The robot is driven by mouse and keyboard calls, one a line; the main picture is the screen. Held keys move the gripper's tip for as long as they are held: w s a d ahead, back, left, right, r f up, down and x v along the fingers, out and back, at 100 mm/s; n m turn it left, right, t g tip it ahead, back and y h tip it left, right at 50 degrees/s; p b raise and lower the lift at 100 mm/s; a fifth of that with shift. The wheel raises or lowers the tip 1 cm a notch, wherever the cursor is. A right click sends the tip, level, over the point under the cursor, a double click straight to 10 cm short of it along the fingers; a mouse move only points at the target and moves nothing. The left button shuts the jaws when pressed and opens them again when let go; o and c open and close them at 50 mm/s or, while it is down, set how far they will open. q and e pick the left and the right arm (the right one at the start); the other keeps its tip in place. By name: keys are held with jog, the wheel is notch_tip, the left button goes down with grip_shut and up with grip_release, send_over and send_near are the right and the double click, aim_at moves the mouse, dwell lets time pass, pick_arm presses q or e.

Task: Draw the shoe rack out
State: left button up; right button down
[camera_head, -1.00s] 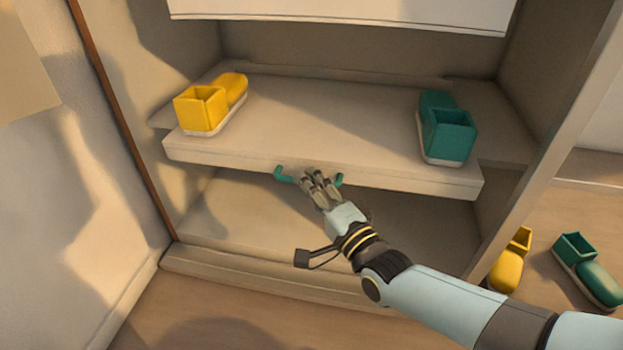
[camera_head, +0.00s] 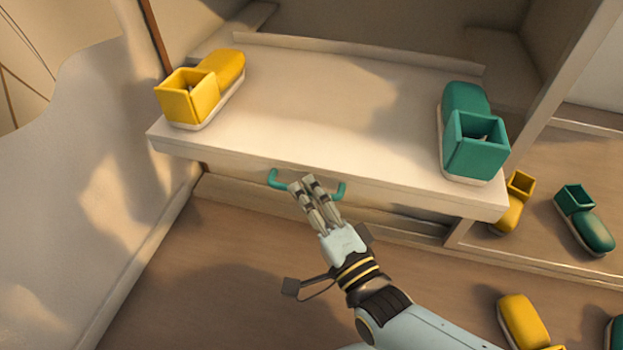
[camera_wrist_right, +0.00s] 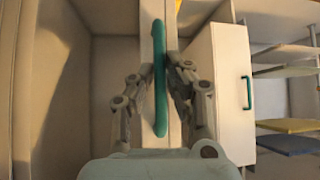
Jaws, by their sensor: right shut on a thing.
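The shoe rack (camera_head: 310,100) is a pale sliding shelf, standing well out of the cabinet in the head view. A yellow shoe (camera_head: 200,90) sits on its left end and a green shoe (camera_head: 473,130) on its right end. Its green handle (camera_head: 275,180) is on the front edge. My right gripper (camera_head: 308,184) is shut on the handle's middle, hiding that part. In the right wrist view the handle (camera_wrist_right: 159,80) runs between the fingers of my right gripper (camera_wrist_right: 160,85). My left gripper is not in view.
A yellow shoe (camera_head: 515,200) and a green shoe (camera_head: 584,220) rest at the right beside the cabinet. Another yellow shoe (camera_head: 524,322) lies nearer, on the floor. A wall (camera_head: 90,200) stands close at the left.

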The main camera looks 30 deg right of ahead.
jog(key=shift+s+a, duration=0.25)
jog(key=shift+s, duration=0.05)
jog(key=c, duration=1.4)
grip_release()
jog(key=shift+o, duration=0.2)
jog(key=s+f, duration=0.1)
jog(key=s, duration=1)
jog(key=shift+s+a+f, duration=0.3)
jog(key=shift+s+a, duration=0.1)
